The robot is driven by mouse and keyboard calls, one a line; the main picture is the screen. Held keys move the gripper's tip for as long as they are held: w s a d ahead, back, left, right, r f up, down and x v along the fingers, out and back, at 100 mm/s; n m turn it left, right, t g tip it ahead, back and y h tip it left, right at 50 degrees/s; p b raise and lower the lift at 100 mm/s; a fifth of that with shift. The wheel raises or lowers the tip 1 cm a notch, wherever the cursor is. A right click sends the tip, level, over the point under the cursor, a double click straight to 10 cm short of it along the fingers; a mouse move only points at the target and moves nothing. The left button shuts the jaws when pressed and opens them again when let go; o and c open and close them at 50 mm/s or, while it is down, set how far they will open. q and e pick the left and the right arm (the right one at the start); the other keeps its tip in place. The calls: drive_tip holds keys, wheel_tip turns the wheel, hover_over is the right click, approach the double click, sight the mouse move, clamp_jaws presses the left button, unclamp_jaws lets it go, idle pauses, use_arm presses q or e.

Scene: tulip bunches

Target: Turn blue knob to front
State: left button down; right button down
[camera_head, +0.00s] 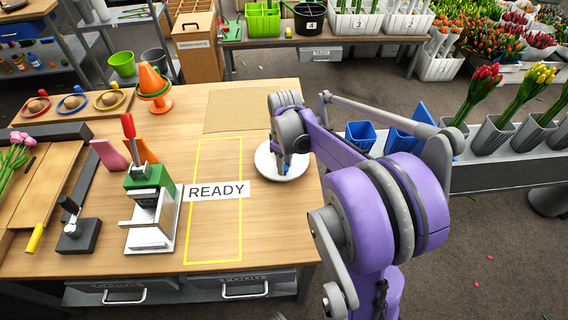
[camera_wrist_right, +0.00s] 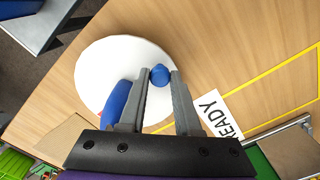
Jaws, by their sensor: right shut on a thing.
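A white round disc (camera_head: 263,164) lies on the wooden table, right of the READY label. In the right wrist view the disc (camera_wrist_right: 98,68) carries a blue knob with a rounded end (camera_wrist_right: 160,74) and a long blue part (camera_wrist_right: 116,102). My right gripper (camera_head: 284,168) reaches down over the disc in the head view. In the wrist view my right gripper (camera_wrist_right: 160,80) has its two fingers on either side of the knob's rounded end, shut on it. The fingers hide part of the knob. My left gripper is not in view.
A yellow outlined area with a READY label (camera_head: 217,191) lies left of the disc. A green and white press with a red handle (camera_head: 150,195) stands further left. An orange cone (camera_head: 153,82) stands at the back. Blue containers (camera_head: 361,136) are to the right, beyond the table edge.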

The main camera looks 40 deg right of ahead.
drive_tip(key=c, duration=0.6)
unclamp_jaws()
wheel_tip(320, 180, up, 11)
drive_tip(key=shift+p, duration=0.45)
drive_tip(key=s+a+f+t, duration=0.1)
drive_tip(key=s+a+f, duration=0.1)
drive_tip(key=a, duration=0.5)
drive_tip(key=s+a+f+m+t+p, duration=0.1)
drive_tip(key=s+a+f+t, duration=0.1)
drive_tip(key=s+a, duration=0.2)
drive_tip(key=s+a+f+t, duration=0.2)
drive_tip(key=s+a, duration=0.2)
drive_tip(key=a, duration=0.6)
drive_tip(key=shift+a+f+p, duration=0.25)
drive_tip(key=shift+p, duration=0.1)
